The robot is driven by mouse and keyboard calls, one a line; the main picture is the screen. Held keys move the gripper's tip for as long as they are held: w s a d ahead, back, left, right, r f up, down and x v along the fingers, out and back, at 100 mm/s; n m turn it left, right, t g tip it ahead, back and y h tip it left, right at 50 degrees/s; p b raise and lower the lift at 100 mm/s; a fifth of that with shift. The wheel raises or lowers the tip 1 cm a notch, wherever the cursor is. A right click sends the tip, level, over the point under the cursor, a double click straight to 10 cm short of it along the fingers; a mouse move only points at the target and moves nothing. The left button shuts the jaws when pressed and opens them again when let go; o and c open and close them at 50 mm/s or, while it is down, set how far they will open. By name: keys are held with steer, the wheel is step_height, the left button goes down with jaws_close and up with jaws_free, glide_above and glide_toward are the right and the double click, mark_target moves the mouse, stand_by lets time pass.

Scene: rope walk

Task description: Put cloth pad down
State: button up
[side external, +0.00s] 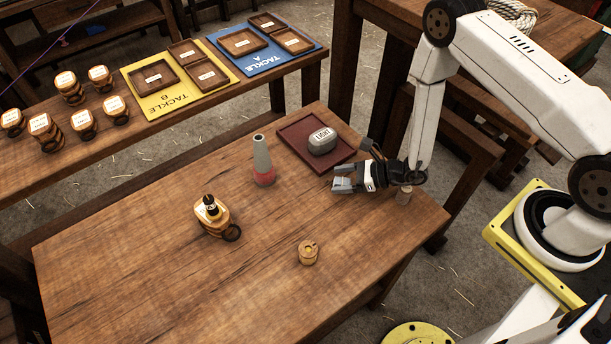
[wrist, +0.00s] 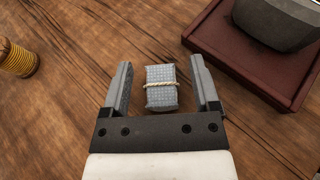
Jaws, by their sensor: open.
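The cloth pad (wrist: 161,88) shows in the wrist view as a small blue-grey bundle with a pale cord tied around its middle. It lies between the two spread fingers of my gripper (wrist: 160,62), with a gap on each side and wood grain visible around it. In the side view my gripper (side external: 350,172) is low over the right part of the table (side external: 170,270), just in front of the maroon tray. There I cannot tell the pad apart from the grey fingers. Its exact height against the table is hard to judge.
The maroon tray (side external: 296,145) holds a grey block labelled LIGHT (side external: 322,140), close to my gripper. The front left is clear.

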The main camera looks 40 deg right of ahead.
steer(key=v, duration=0.4)
steer(key=shift+r, duration=0.25)
step_height(320, 180, up, 6)
steer(key=shift+r, duration=0.2)
steer(key=shift+a, duration=0.1)
stand_by(0.5)
